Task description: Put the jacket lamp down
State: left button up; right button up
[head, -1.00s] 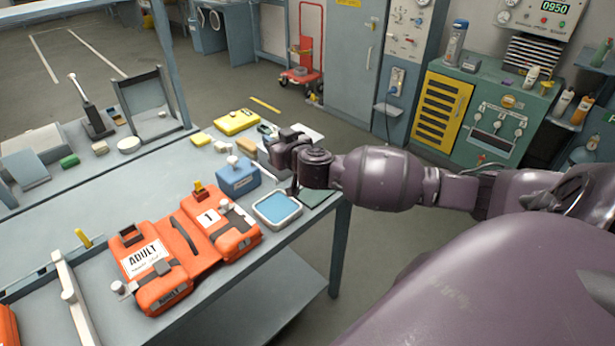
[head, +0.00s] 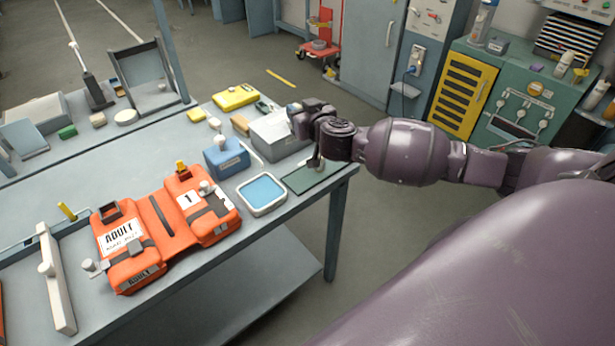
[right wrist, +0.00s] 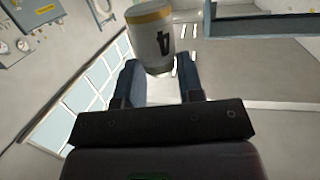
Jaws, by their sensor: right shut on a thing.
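My right gripper (head: 303,117) is over the far right part of the table, by a grey box. In the right wrist view its two dark fingers (right wrist: 160,78) are shut on a pale cylinder with a yellow band and a dark mark, which I take to be the jacket lamp (right wrist: 152,45). In the head view the gripper hides most of the lamp. An orange jacket (head: 165,230) marked ADULT and 1 lies on the table, away from the gripper. My left gripper is not in view.
Near the gripper are the grey box (head: 270,145), a dark green mat (head: 300,178), a blue-topped tray (head: 262,194) and a blue box (head: 226,160). A yellow case (head: 236,97) lies farther back. The table's right edge is close to the mat.

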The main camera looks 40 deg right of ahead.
notch_tip(320, 180, down, 16)
jog(key=b, duration=0.4)
jog(key=shift+b, duration=0.35)
notch_tip(320, 180, down, 4)
jog(key=shift+f+b, duration=0.1)
jog(key=shift+b, duration=0.85)
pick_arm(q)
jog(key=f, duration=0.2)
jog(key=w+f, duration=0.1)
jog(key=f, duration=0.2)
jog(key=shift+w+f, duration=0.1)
